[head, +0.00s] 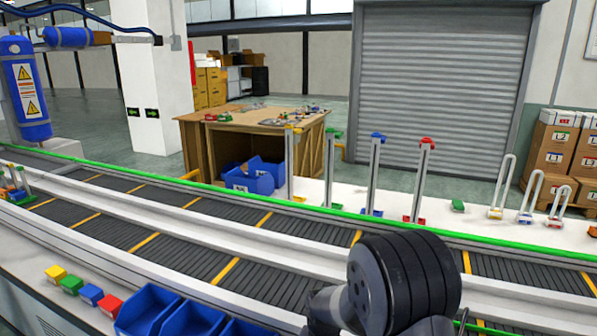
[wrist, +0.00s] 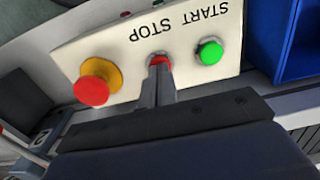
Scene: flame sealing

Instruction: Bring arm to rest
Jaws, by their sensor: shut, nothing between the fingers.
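My gripper (wrist: 158,75) shows in the wrist view, shut and empty. Its fingertips are over the lower part of the red stop button (wrist: 159,60) on a pale control panel (wrist: 190,50). I cannot tell whether they touch it. The green start button (wrist: 210,52) is to the right, and a red mushroom button on a yellow base (wrist: 95,85) is to the left. In the head view my dark arm joint stands at the lower right, in front of the conveyor, and the gripper is hidden.
The roller conveyor (head: 190,255) crosses the head view. Blue bins (head: 148,308) and several coloured blocks (head: 90,293) are at the near left edge. Tall posts (head: 375,175) stand beyond the conveyor. A blue bin (wrist: 300,40) is close to the panel's right.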

